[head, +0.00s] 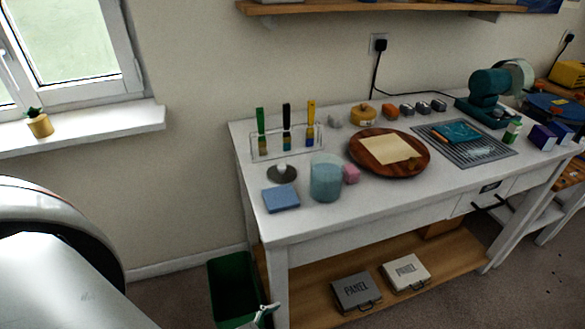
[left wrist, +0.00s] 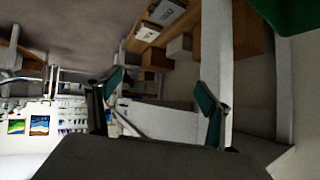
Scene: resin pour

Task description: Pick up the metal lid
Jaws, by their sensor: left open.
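The metal lid (head: 281,176) is a round dark-grey disc with a pale knob on top. It lies flat on the left part of the white workbench, behind a blue sponge-like block (head: 281,198) and left of a translucent blue tub (head: 326,178). My left gripper (left wrist: 158,95) shows in the left wrist view, its two teal-padded fingers wide apart with nothing between them. That view faces the bench's lower shelf, and the lid is not in it. My right gripper is in neither view.
A rack with several brushes (head: 286,140) stands behind the lid. A pink block (head: 351,174) and a round wooden board (head: 360,168) are to the right. A green bin (head: 231,285) stands on the floor at the bench's left leg. Panel boxes (head: 356,291) sit on the lower shelf.

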